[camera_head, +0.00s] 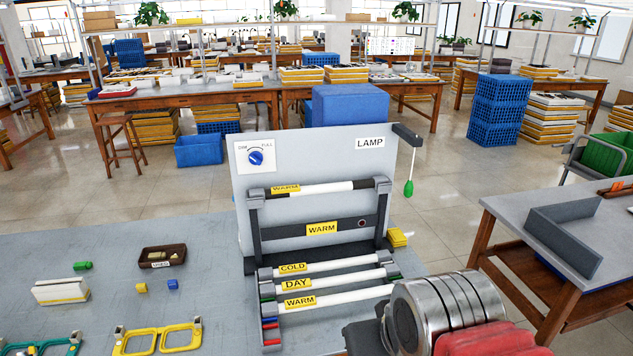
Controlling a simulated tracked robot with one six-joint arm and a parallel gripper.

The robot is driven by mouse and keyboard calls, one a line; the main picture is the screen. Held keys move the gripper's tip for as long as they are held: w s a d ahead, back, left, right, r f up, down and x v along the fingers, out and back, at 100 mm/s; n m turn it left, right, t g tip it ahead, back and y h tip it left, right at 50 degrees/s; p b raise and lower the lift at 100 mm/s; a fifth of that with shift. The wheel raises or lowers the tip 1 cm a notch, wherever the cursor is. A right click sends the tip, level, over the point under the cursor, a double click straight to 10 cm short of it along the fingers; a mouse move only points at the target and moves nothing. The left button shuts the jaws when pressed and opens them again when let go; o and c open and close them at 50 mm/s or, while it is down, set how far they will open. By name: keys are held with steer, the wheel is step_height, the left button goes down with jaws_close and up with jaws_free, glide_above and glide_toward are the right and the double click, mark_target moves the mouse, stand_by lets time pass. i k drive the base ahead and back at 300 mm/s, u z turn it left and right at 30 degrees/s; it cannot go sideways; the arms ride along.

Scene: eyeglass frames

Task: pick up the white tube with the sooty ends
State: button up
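A white tube with dark, sooty-looking ends (335,187) lies level across the upper holders of a grey lamp stand (300,150). A yellow WARM label (286,188) sits near its left end. Below it, a rack on the table holds several clean white tubes, labelled COLD (292,268), DAY (296,284) and WARM (299,302). Part of my arm, silver and red, fills the lower right and hides the right end of the lowest tube. I make out no gripper fingers, so what my gripper holds does not show.
A pull cord with a green end (408,188) hangs from the stand's right arm. Eyeglass frames (158,339), a small dark tray (162,257) and small blocks lie on the left table. A side table (520,220) stands right. The table's left middle is mostly clear.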

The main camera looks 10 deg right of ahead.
mark_target(275, 193)
steer(key=u, duration=0.4)
steer(key=i, duration=1)
steer(key=u, duration=0.6)
